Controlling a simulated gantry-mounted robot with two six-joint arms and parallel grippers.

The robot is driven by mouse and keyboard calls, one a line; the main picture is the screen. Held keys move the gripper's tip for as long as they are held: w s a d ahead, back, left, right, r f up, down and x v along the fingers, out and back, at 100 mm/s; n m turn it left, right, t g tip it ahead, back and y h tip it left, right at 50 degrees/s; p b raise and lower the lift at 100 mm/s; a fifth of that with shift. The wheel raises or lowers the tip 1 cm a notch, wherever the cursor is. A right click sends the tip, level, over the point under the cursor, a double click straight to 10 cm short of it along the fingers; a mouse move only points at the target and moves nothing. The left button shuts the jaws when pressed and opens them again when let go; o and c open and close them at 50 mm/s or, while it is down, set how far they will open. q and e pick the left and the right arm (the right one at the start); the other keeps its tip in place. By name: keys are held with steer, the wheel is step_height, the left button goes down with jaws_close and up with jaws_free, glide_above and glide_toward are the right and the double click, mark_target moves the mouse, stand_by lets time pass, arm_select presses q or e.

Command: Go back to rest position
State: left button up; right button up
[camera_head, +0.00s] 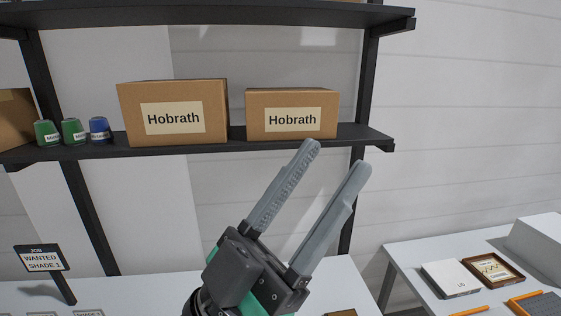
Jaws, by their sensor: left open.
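My left gripper (337,156) is raised in front of the shelf, with its two long grey fingers pointing up and to the right. The fingers are apart and nothing is between them. The fingertips overlap the shelf edge in the picture, below the right-hand box. My right gripper is not in view.
Two cardboard boxes marked Hobrath, a larger one (172,89) and a smaller one (292,98), stand on the black shelf (240,146). Green and blue spools (99,130) stand left of them. A job sign (40,259) stands lower left. A side table (410,261) holds a white block (449,280).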

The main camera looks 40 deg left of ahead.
arm_select(q)
steer(key=a+r+n+y, duration=0.1)
steer(key=s+a+r+n+y, duration=0.1)
steer(key=y, duration=0.1)
steer(key=s+a+r+n+t+y, duration=0.1)
steer(key=y, duration=0.1)
steer(key=shift+r+n, duration=0.35)
steer(key=shift+n, duration=0.05)
